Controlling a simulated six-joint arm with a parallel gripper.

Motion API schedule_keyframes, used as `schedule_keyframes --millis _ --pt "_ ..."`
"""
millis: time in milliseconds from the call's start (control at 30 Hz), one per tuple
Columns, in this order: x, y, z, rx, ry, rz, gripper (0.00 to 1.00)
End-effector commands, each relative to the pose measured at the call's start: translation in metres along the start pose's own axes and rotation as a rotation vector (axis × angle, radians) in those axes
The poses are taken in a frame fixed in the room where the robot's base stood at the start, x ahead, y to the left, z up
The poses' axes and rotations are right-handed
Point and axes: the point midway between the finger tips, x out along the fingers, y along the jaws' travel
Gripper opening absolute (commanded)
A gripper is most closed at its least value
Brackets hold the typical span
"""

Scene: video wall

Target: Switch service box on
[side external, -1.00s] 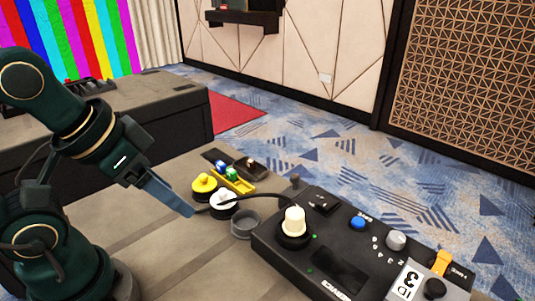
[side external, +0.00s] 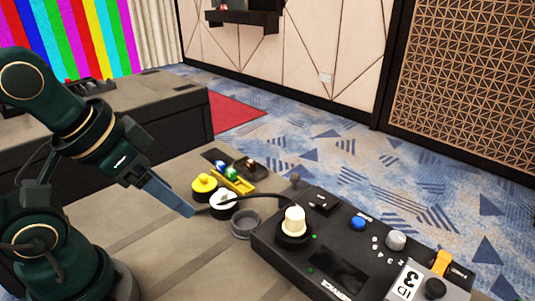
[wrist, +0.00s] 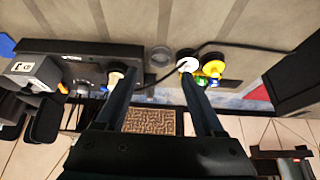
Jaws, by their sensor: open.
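The service box (side external: 355,225) is a black panel on the table at the lower right in the side view. It carries a cream knob (side external: 294,221), a blue button (side external: 358,223), a grey knob (side external: 396,239), a small black switch (side external: 321,203), a dark screen (side external: 338,268) and an orange part (side external: 441,261) at its right end. In the wrist view the box (wrist: 60,48) lies at the upper left, with the cream knob (wrist: 116,76) beside the left finger. My gripper (side external: 190,211) is open and empty, left of the box and apart from it. It also shows in the wrist view (wrist: 158,73).
A white-topped round button (side external: 223,200), a yellow one (side external: 204,184), a grey cup (side external: 244,224) and a yellow tray (side external: 235,182) with small coloured pieces stand near my fingertips. A black cable (side external: 265,196) runs toward the box.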

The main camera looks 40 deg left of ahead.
Motion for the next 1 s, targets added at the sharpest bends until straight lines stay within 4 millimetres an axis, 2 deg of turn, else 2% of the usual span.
schedule_keyframes --millis 367,400,567,600,1000 --pt "0.0 0.0 0.0 0.0 0.0 0.0 0.7" --pt "0.0 0.0 0.0 0.0 0.0 0.0 0.66" --pt "0.0 0.0 0.0 0.0 0.0 0.0 0.05" --pt "0.0 0.0 0.0 0.0 0.0 0.0 0.0" --pt "0.0 0.0 0.0 0.0 0.0 0.0 0.0"
